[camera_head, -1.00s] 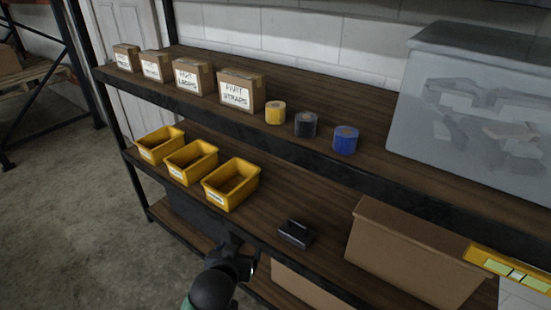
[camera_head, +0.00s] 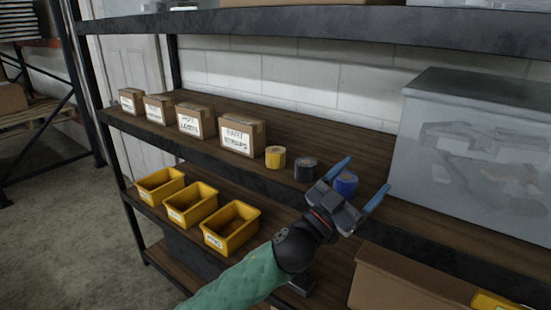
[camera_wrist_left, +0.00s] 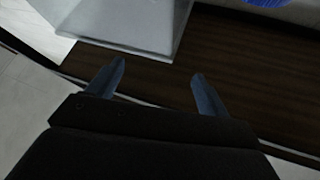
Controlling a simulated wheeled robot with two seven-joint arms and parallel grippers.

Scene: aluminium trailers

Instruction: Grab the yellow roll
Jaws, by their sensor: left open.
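The yellow roll (camera_head: 275,157) stands on the upper wooden shelf in the head view, at the left end of a row of three tape rolls. A dark roll (camera_head: 304,169) is beside it, then a blue roll (camera_head: 346,184). My left gripper (camera_head: 364,183) is open and empty, raised in front of the blue roll and partly covering it, to the right of the yellow roll. In the left wrist view the open fingers (camera_wrist_left: 155,85) point over the shelf edge, and a blue thing shows at the top. My right gripper is not in view.
Several labelled cardboard boxes (camera_head: 238,135) stand left of the rolls. A large grey translucent bin (camera_head: 475,160) stands to the right. Yellow trays (camera_head: 231,228) and a cardboard box (camera_head: 415,282) are on the shelf below. Another shelf (camera_head: 300,22) runs overhead.

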